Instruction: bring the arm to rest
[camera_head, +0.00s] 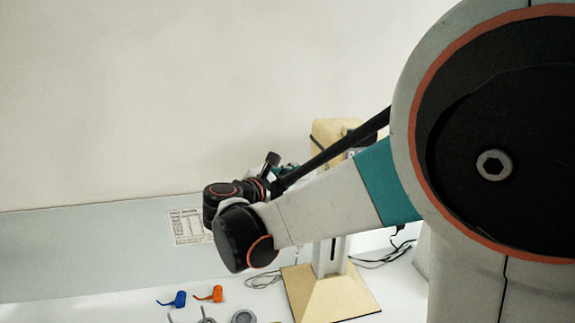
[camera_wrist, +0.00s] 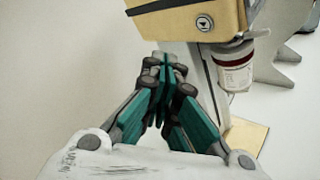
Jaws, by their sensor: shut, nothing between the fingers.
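My gripper (camera_wrist: 163,66) shows in the wrist view with its teal and grey fingers together and nothing between them. It is up in the air beside the cream mill (camera_wrist: 190,18), whose body is at the top of that view. In the head view my gripper is mostly hidden behind my own arm; only a small teal part shows. The mill's cream top (camera_head: 330,131) and its base (camera_head: 328,295) show behind my arm there, with its middle partly covered.
A blue piece (camera_head: 178,299) and an orange piece (camera_head: 211,294) lie on the white table, near grey round parts (camera_head: 243,317). A printed sheet (camera_head: 188,227) is at the back. Cables (camera_head: 385,256) lie by the mill. A labelled container (camera_wrist: 235,68) hangs under the mill's body.

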